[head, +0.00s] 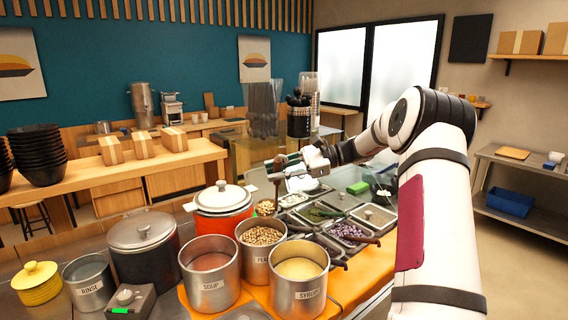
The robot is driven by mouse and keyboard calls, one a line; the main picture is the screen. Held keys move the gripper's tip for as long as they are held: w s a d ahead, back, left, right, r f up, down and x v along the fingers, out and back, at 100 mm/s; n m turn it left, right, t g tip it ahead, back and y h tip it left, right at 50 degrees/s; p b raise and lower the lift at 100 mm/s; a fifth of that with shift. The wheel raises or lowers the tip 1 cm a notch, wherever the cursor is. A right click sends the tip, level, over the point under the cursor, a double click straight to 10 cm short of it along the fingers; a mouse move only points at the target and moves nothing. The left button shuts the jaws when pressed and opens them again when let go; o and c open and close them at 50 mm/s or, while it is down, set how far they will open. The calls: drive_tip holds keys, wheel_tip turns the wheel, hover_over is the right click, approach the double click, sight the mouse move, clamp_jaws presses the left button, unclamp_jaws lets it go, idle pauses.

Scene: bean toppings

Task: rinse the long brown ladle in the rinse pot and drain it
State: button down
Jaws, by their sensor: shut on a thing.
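My gripper (287,164) is in the middle of the head view, above the topping trays, at the end of my white arm reaching in from the right. It is shut on a thin dark brown piece that hangs below the fingers, which looks like the long brown ladle (277,188). The ladle's bowl is hard to make out. The rinse pot (88,282), a steel pot marked RINSE, stands at the lower left, far from my gripper. Its inside is mostly dark from here.
Pots marked SOUP (208,292) and SYRUP (299,292) and a pot of beans (262,258) stand between. An orange pot with a white lid (223,222), a dark lidded pot (146,262) and a yellow lidded pot (38,288) are nearby. Topping trays (345,230) lie below.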

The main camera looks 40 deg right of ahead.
drive_tip(key=shift+s+a+r+n+p, duration=0.15)
drive_tip(key=shift+s+a+n+p, duration=0.15)
drive_tip(key=shift+s+a+p, duration=0.3)
drive_tip(key=s+a+f+n+t+h+b, duration=0.1)
drive_tip(key=s+a+f+n+h+b, duration=0.2)
drive_tip(key=f, duration=0.5)
drive_tip(key=s+a+f+n+t+h+b, duration=0.2)
drive_tip(key=s+a+f+n+h+b, duration=0.1)
drive_tip(key=a+f, duration=0.5)
drive_tip(key=shift+s+a+f+n+h, duration=0.2)
drive_tip(key=shift+a+f+n+h, duration=0.1)
drive_tip(key=shift+f+n+h, duration=0.75)
drive_tip(key=shift+s+r, duration=0.1)
drive_tip(key=shift+r, duration=0.1)
idle(0.8)
drive_tip(key=shift+r, duration=0.15)
